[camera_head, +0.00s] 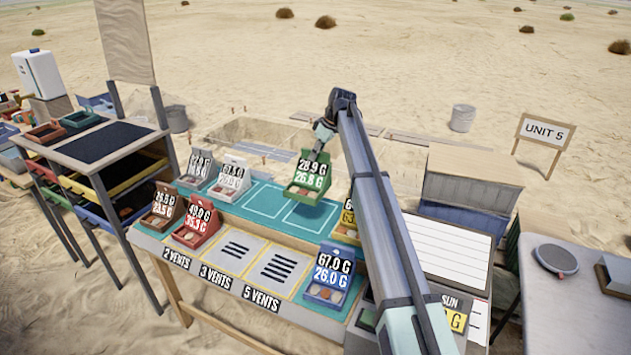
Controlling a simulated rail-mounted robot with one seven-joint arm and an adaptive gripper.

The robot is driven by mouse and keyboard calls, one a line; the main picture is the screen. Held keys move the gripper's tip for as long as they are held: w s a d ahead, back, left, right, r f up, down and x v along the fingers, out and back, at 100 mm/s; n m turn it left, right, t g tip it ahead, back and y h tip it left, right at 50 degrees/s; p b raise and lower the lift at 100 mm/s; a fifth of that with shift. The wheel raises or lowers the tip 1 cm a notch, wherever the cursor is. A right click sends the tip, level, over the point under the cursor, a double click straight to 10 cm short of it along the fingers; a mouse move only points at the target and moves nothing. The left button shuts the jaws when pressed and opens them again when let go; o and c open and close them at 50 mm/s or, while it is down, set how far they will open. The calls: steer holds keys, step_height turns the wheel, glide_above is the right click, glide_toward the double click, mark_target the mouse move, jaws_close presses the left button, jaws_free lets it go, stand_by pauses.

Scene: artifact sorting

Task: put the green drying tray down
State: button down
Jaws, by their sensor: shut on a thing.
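The green drying tray (299,191) has a raised label panel reading 28.9 G and 26.8 G, with a small piece inside. It is over the back part of the teal mat (262,197), which has white outlined slots. My gripper (318,153) is at the top of the tray's label panel, shut on it. The fingertips are small and partly hidden. I cannot tell whether the tray's underside touches the mat.
Grey and white trays (229,180) stand left on the mat. Brown, red (194,234), blue (325,293) and partly hidden yellow trays stand around the vent-labelled front plates (232,251). My arm crosses the table's right side. Outlined slots beside the green tray look empty.

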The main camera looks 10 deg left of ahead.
mark_target(329, 156)
step_height(329, 156, down, 12)
steer(key=p, duration=0.2)
steer(key=shift+r+p, duration=0.25)
steer(key=shift+p, duration=0.05)
steer(key=shift+f, duration=0.15)
steer(key=c, duration=1.1)
jaws_free()
steer(key=shift+o, duration=0.2)
steer(key=b+v, duration=0.3)
steer(key=v, duration=0.9)
